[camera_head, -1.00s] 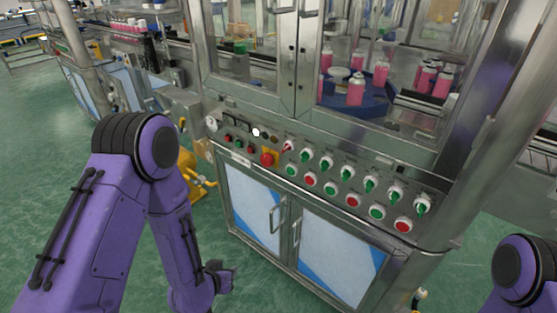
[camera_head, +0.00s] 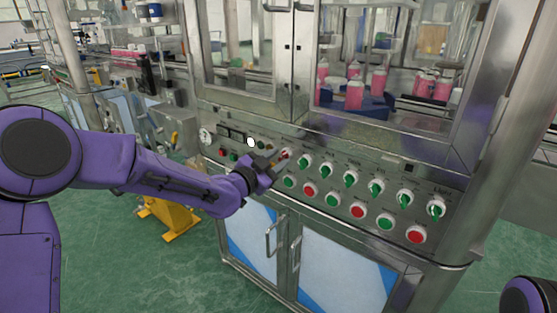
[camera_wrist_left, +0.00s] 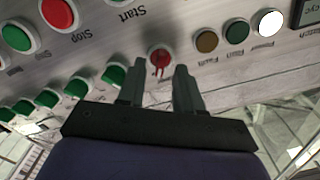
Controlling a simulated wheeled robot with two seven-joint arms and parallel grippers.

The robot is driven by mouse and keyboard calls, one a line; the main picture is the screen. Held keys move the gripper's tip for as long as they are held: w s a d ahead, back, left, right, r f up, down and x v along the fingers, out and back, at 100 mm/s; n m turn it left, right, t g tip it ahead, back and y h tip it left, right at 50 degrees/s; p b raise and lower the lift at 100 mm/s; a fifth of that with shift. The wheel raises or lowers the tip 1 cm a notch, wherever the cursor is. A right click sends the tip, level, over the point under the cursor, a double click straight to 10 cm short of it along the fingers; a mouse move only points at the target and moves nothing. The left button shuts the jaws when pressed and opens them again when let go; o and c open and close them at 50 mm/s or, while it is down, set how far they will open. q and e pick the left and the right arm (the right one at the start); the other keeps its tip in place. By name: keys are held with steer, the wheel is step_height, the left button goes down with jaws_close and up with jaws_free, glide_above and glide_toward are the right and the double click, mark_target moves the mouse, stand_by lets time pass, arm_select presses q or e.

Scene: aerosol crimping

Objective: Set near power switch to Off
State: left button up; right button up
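The power switch, a small red rotary knob on a pale round base (camera_head: 286,154), sits at the left end of the upper row of knobs on the sloping control panel. In the left wrist view the red knob (camera_wrist_left: 159,57) lies just beyond and between the fingertips. My left gripper (camera_head: 277,161) is at the panel close to this knob. The left wrist view shows its two fingers (camera_wrist_left: 158,84) apart with nothing held between them. I cannot tell whether they touch the knob. My right gripper is out of view.
Several green knobs (camera_head: 326,169) continue the row to the right, with green and red push buttons (camera_head: 358,211) below. A lit white lamp (camera_head: 251,142) is left of the switch. Glass doors (camera_head: 362,75) stand above the panel. A yellow stand (camera_head: 172,218) is on the floor.

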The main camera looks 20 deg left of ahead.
arm_select(q)
steer(key=shift+w+d, duration=0.15)
steer(key=shift+w, duration=0.2)
steer(key=shift+c, duration=0.3)
